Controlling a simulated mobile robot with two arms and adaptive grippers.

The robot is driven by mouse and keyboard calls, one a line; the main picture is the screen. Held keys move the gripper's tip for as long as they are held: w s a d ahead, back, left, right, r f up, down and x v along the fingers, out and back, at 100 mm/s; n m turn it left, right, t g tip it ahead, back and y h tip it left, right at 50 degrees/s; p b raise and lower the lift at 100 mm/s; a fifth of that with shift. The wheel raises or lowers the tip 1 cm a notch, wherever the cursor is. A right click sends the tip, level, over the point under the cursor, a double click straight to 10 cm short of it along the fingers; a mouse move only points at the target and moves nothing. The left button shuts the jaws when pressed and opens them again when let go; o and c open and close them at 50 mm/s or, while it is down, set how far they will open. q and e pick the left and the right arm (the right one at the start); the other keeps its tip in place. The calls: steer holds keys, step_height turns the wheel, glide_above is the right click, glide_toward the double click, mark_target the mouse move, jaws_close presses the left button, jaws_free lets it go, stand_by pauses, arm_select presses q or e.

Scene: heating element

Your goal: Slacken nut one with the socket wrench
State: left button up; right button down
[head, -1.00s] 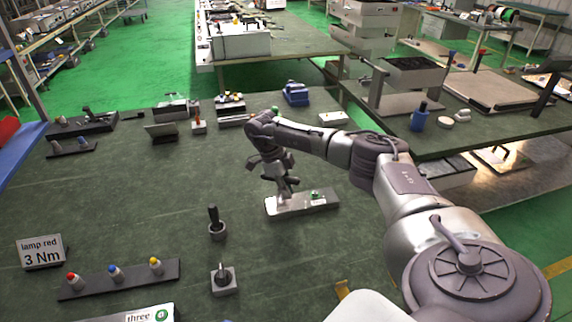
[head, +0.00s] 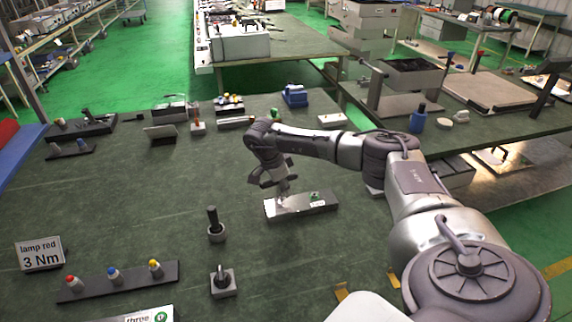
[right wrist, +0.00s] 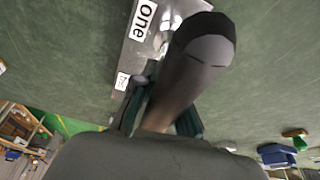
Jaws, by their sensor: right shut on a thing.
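My right gripper (head: 282,188) is over the left part of a light metal plate (head: 325,205) on the green bench. In the right wrist view its fingers (right wrist: 160,108) are shut on a dark tool with a rounded grey end (right wrist: 196,62), which looks like the socket wrench. The plate also shows there, with the label "one" (right wrist: 144,20). A small green-topped part (head: 315,196) sits on the plate's right half. The gripper and tool hide nut one, so I cannot tell whether the socket sits on it. My left gripper is not in view.
A black-handled tool stands in a round holder (head: 216,234) left of the plate. A square grey block (head: 223,284) is nearer. The bench's middle left is clear.

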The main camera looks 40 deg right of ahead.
steer(key=n, duration=0.2)
steer(key=n+t, duration=0.1)
steer(key=n, duration=0.1)
steer(key=shift+w+d, duration=0.15)
steer(key=shift+w, duration=0.2)
steer(key=shift+n, duration=0.3)
steer(key=shift+w+n+t, duration=0.15)
steer(key=shift+n+t, duration=0.15)
steer(key=shift+n, duration=0.2)
steer(key=n, duration=0.2)
steer(key=shift+w+n+t, duration=0.15)
steer(key=shift+n+t, duration=0.25)
steer(key=shift+w, duration=0.1)
